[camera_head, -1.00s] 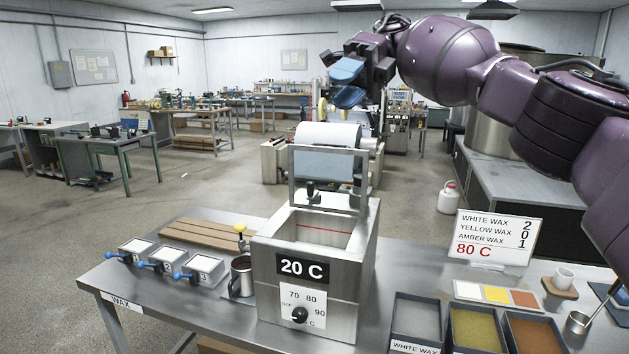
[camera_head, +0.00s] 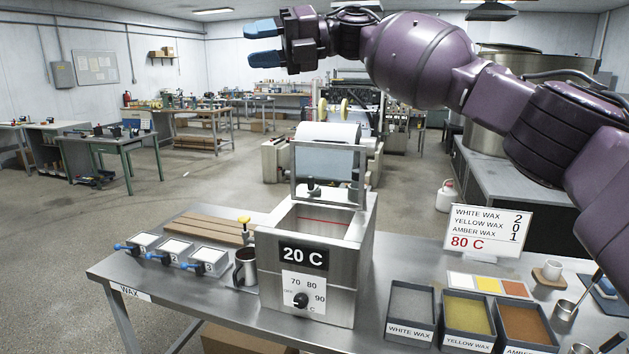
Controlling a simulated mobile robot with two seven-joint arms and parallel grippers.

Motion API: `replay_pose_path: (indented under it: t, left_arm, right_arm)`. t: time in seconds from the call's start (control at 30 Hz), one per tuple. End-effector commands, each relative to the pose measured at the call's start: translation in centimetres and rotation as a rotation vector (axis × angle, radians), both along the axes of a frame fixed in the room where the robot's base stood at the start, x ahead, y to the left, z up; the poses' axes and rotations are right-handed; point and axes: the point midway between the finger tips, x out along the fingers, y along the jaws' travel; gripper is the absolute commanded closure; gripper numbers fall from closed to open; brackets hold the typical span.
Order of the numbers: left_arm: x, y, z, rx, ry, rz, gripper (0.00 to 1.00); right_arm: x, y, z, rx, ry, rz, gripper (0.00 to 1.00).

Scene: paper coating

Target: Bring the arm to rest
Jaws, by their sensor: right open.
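My right arm, purple, comes in from the right edge and stretches across the top of the head view. Its gripper (camera_head: 262,43) is held high over the room, left of the wax tank. Its two blue fingertips are apart with nothing between them, so it is open and empty. It points left and touches nothing. My left gripper is not in view.
The steel table (camera_head: 225,308) below carries the wax tank (camera_head: 315,258) reading 20 C, a metal cup (camera_head: 246,266), a sign (camera_head: 487,230) and wax bins, white (camera_head: 409,334), yellow (camera_head: 468,342) and amber (camera_head: 527,348). Open floor (camera_head: 215,195) lies behind.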

Motion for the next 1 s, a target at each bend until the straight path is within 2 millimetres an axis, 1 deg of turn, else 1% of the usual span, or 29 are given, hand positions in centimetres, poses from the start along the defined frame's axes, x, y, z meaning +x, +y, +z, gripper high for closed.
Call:
replay_pose_path:
  t: [0.03, 0.1, 0.17, 0.2, 0.3, 0.37, 0.47, 0.67, 0.87, 1.0]
  left_arm:
    - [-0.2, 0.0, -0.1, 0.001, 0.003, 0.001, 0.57]
    - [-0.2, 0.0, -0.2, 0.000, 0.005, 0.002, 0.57]
    - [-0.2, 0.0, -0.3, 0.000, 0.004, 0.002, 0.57]
    - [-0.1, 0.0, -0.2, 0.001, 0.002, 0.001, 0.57]
    - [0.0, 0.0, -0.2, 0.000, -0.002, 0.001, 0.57]
    - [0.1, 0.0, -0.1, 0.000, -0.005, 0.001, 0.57]
    - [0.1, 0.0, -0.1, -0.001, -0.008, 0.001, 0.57]
    - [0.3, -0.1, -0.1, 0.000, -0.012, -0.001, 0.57]
    - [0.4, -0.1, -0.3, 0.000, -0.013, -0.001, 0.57]
    - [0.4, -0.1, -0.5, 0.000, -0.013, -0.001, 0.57]
  right_arm:
    - [0.0, 1.0, -0.6, 0.053, 0.033, -0.021, 0.60]
    - [0.0, 2.1, -1.2, 0.134, 0.086, -0.061, 0.60]
    - [0.1, 2.8, -2.0, 0.203, 0.143, -0.099, 0.60]
    - [0.3, 3.1, -2.7, 0.249, 0.187, -0.125, 0.60]
    - [0.8, 3.3, -4.9, 0.358, 0.306, -0.194, 0.60]
    - [1.1, 3.1, -6.3, 0.415, 0.379, -0.237, 0.60]
    - [1.7, 2.3, -8.9, 0.497, 0.499, -0.305, 0.60]
    - [2.7, -0.4, -14.6, 0.634, 0.733, -0.443, 0.60]
    - [3.0, -4.1, -21.0, 0.744, 0.955, -0.581, 0.60]
    - [2.8, -7.1, -25.8, 0.811, 1.102, -0.678, 0.60]
